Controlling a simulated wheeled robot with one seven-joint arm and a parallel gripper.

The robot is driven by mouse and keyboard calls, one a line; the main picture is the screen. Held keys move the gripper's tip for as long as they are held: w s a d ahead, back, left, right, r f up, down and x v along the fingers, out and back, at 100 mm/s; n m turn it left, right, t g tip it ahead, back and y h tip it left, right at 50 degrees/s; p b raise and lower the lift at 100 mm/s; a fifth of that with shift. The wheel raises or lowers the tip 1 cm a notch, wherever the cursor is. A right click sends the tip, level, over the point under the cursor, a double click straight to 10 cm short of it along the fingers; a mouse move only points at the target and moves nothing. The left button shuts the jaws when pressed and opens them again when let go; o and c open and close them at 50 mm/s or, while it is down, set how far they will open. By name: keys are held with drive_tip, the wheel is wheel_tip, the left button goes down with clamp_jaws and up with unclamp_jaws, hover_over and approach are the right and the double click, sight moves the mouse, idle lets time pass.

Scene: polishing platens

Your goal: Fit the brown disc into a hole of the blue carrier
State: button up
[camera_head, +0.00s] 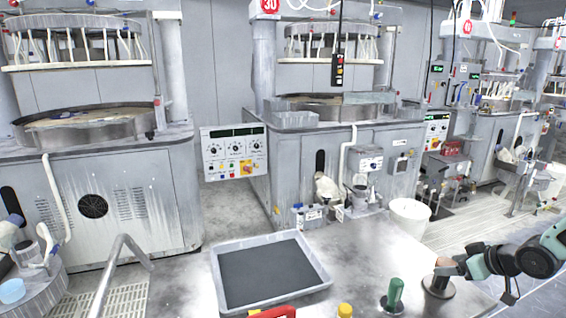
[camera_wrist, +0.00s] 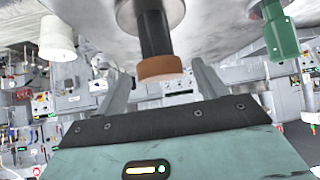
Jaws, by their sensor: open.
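The brown disc (camera_wrist: 160,67) sits at the end of a dark post (camera_wrist: 153,30) on a round base. The wrist view is upside down, so the tabletop is at its top. My gripper (camera_wrist: 161,72) is open, with one finger on each side of the disc as seen there. I cannot tell whether they touch it. In the head view my gripper (camera_head: 453,267) is at the right end of the table, by the post's round base (camera_head: 438,288). I cannot pick out the blue carrier for sure in either view.
A green-handled piece (camera_head: 394,296) stands left of the post. A white bucket (camera_head: 409,217) is behind it. A grey tray (camera_head: 317,284) lies left on the table. Red (camera_head: 275,312) and yellow (camera_head: 345,311) things are at the front edge. Large polishing machines (camera_head: 100,200) stand beyond.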

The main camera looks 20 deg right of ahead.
drive_tip(key=shift+c, duration=0.3)
drive_tip(key=c, duration=0.9)
drive_tip(key=shift+r, duration=0.15)
drive_tip(key=shift+r+p, duration=3.35)
drive_tip(key=shift+p, duration=0.6)
